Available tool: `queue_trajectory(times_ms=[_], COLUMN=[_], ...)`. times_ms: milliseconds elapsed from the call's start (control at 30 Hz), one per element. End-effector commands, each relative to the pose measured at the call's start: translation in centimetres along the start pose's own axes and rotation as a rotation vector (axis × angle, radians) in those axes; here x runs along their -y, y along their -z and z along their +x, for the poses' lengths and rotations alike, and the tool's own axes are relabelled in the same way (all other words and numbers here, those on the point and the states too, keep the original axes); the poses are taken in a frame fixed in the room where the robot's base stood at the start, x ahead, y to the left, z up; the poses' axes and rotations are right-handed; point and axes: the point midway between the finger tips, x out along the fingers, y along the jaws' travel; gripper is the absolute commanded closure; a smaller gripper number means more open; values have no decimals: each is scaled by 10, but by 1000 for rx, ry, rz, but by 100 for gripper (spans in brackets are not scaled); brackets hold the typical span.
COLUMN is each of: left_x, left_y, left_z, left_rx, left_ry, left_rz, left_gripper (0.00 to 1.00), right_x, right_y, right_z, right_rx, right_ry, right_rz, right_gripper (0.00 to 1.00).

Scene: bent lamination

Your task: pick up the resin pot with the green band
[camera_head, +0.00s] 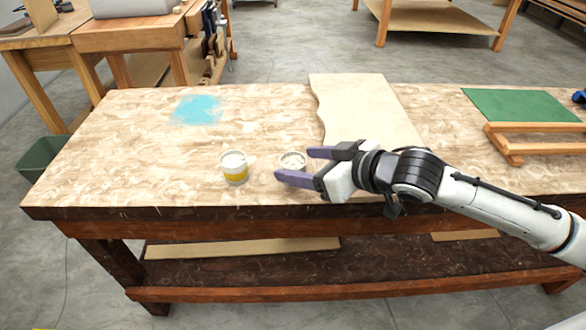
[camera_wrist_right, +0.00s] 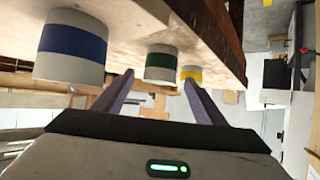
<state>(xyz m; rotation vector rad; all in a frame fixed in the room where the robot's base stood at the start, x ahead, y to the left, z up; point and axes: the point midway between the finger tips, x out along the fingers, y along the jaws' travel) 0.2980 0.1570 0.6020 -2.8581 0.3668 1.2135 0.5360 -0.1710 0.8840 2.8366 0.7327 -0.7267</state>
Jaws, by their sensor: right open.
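The pot with the green band (camera_wrist_right: 161,64) shows in the right wrist view between my right gripper's fingers, beyond their tips. In the head view a pale pot (camera_head: 292,160) stands at the open fingers of my right gripper (camera_head: 293,165), its band hidden by the lower finger. My right gripper is open, low over the table's front part, pointing left, and it also shows in the right wrist view (camera_wrist_right: 158,80). Nothing is held. My left gripper is not in view.
A pot with a yellow band (camera_head: 235,168) stands left of the gripper. A pot with a blue band (camera_wrist_right: 72,47) is close by in the wrist view, not visible in the head view. A wavy-edged board (camera_head: 365,105) lies behind. The table's (camera_head: 130,150) left part is clear.

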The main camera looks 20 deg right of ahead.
Motion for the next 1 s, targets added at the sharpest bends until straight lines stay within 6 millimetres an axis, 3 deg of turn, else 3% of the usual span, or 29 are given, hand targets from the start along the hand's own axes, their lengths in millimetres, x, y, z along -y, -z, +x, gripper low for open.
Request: queue_trajectory(times_ms=[133,367,633,867,1000], left_x=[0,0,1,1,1], left_y=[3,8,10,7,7], left_z=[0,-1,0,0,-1], left_rx=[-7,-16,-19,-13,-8], left_ry=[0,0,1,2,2], left_rz=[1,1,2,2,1], left_gripper=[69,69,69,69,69], right_x=[0,0,0,0,0], right_y=[1,0,0,2,16], right_z=[13,13,13,12,6], right_rx=[-2,-1,-1,-2,-6], right_ry=[0,0,0,-1,0], right_rz=[-1,-2,-1,-2,-2], right_gripper=[35,35,81,81,81])
